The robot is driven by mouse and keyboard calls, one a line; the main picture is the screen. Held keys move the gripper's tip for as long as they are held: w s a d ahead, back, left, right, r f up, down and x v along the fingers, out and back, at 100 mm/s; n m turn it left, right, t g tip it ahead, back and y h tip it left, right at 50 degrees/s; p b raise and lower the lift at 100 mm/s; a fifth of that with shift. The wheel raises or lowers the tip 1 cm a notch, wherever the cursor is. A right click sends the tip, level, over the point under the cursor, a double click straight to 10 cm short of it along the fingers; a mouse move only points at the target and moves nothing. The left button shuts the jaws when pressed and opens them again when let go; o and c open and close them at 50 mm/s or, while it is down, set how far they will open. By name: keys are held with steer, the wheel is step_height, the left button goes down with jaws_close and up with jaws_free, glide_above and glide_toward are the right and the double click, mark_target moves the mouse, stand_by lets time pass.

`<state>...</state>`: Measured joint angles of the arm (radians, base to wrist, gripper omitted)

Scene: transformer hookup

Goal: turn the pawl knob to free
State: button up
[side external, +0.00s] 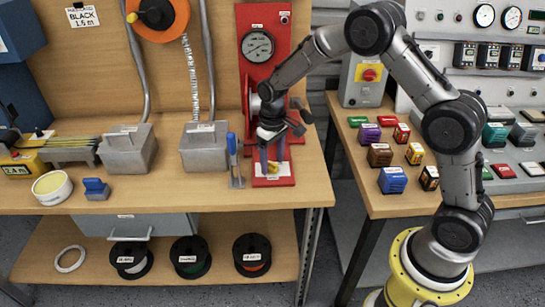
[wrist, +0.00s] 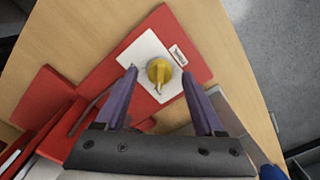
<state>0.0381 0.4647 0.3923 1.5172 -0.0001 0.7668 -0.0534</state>
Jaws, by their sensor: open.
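The pawl knob (wrist: 159,72) is a small yellow knob with a pointer, on a white plate (wrist: 140,48) on the red base (wrist: 190,30). In the wrist view its pointer aims down the picture. In the side view the knob (side external: 273,167) shows low on the red stand. My gripper (wrist: 160,82) is open, with its two purple fingers on either side of the knob and the tips apart from each other. In the side view my gripper (side external: 272,160) points down over the base. I cannot tell whether the fingers touch the knob.
A red panel (side external: 264,25) with a gauge rises behind the base. A blue-handled tool (side external: 233,160) stands just left, beside a grey box (side external: 204,148). The bench's right edge is close by. A second table with coloured blocks (side external: 392,179) stands to the right.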

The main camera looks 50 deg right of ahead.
step_height(320, 180, up, 14)
stand_by(0.5)
step_height(320, 180, up, 8)
steer(key=t, duration=0.2)
glide_above(272, 163)
steer(key=s, duration=0.3)
steer(key=s+a+r+t, duration=0.1)
steer(key=s+r, duration=0.3)
steer(key=s, duration=0.2)
steer(key=s+r+t, duration=0.1)
steer(key=s+r, duration=0.2)
steer(key=s, duration=0.3)
steer(key=s+f, duration=0.3)
steer(key=s, duration=0.4)
steer(key=s+f+t, duration=0.1)
steer(key=s+f, duration=0.3)
steer(key=s, duration=0.4)
steer(key=shift+a+f+t, duration=0.15)
steer(key=shift+a+t, duration=0.15)
steer(key=shift+a, duration=0.05)
